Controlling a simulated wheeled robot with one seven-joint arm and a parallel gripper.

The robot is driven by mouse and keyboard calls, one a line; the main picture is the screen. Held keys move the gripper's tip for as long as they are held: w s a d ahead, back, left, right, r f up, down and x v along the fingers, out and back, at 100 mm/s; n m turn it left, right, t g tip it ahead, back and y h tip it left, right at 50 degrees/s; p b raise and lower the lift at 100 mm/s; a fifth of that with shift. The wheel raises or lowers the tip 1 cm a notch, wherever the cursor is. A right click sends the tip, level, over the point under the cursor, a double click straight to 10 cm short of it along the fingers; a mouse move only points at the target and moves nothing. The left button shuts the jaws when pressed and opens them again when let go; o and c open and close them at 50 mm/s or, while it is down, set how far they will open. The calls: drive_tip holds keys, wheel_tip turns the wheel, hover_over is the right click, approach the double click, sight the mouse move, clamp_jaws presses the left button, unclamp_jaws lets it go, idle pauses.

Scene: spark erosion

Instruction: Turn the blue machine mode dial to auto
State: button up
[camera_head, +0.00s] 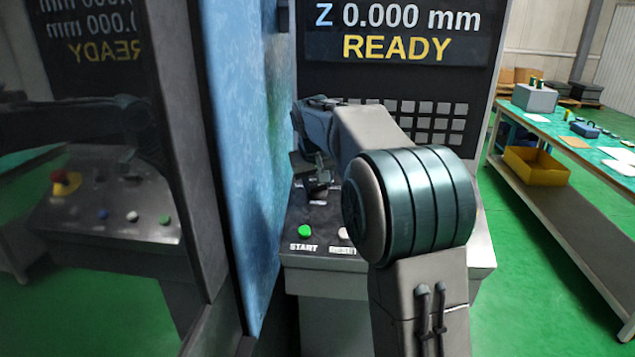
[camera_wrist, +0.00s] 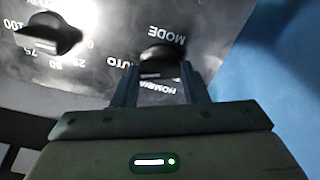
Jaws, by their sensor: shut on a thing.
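The machine mode dial (camera_wrist: 162,52) is a dark round knob on the grey control panel. Upside-down MODE lettering is beside it in the wrist view, with AUTO to its left and a partly covered label starting HOM below it. My gripper (camera_wrist: 161,68) has one finger on each side of the dial and is shut on it. Which label the dial points to cannot be told.
A second black knob (camera_wrist: 48,35) with number marks is left of the dial in the wrist view. A blue machine side (camera_head: 240,150) stands close left of my arm. The display (camera_head: 395,30) reads READY. A workbench (camera_head: 570,135) is at the right; green floor lies between.

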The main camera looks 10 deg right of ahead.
idle(0.3)
drive_tip(key=o, duration=1)
drive_tip(key=v, duration=1.3)
drive_tip(key=shift+s+a+r, duration=0.1)
drive_tip(key=shift+r, duration=0.25)
drive_tip(key=s+f, duration=0.7)
drive_tip(key=s, duration=0.3)
drive_tip(key=s+d+f+g+y, duration=0.1)
drive_tip(key=s+f, duration=0.6)
drive_tip(key=s, duration=0.4)
drive_tip(key=s+f+g, duration=0.1)
drive_tip(key=s+f, duration=0.7)
drive_tip(key=s, duration=0.2)
drive_tip(key=shift+s+d+f+m+y, duration=0.1)
drive_tip(key=shift+s+d+m+y, duration=0.2)
drive_tip(key=shift+d+m, duration=0.1)
